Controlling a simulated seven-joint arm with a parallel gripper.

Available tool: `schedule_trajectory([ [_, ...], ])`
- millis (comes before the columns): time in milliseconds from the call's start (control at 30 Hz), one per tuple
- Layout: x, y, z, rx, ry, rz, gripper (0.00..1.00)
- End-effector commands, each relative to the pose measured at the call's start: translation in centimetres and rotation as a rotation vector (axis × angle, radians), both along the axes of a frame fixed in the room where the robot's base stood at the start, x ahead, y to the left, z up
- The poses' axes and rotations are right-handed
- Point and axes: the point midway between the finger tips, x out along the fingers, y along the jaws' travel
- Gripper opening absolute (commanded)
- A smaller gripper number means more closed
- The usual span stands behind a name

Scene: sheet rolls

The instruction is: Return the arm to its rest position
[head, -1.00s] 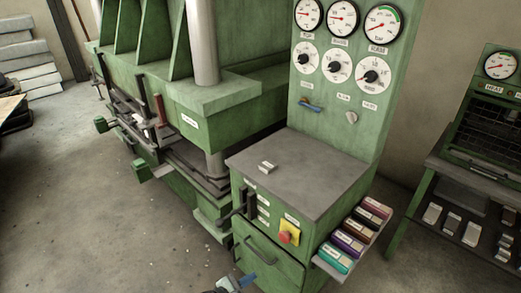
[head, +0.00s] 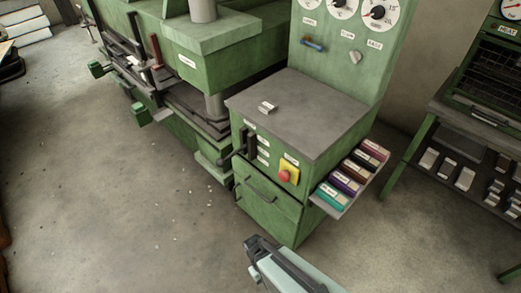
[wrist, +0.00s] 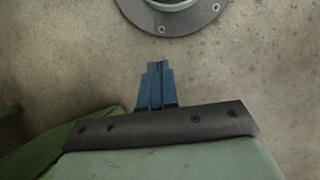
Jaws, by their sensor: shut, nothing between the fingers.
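My arm (head: 285,270) comes in at the bottom of the head view, in front of the green control cabinet (head: 270,205). Its gripper fingers are not clearly seen there. In the wrist view my gripper (wrist: 156,66) shows blue fingers that are shut, with nothing between them. Below the fingers lies bare concrete floor, with part of a round grey flange (wrist: 172,12) at the top edge.
The large green press (head: 180,115) stands at the back left. A rack of coloured blocks (head: 341,184) juts from the cabinet's right side. A bench (head: 450,170) with an oven stands at the right. Open floor (head: 110,220) lies at the left.

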Motion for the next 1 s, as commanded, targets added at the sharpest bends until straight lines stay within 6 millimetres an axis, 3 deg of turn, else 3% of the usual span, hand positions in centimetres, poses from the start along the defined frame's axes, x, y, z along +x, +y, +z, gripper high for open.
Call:
schedule_trajectory([
  [600,-4.7,-10.7,-2.6,-0.007,0.139,-0.424,0.0],
  [1000,-5.6,-13.8,-3.0,-0.003,0.16,-0.568,0.0],
])
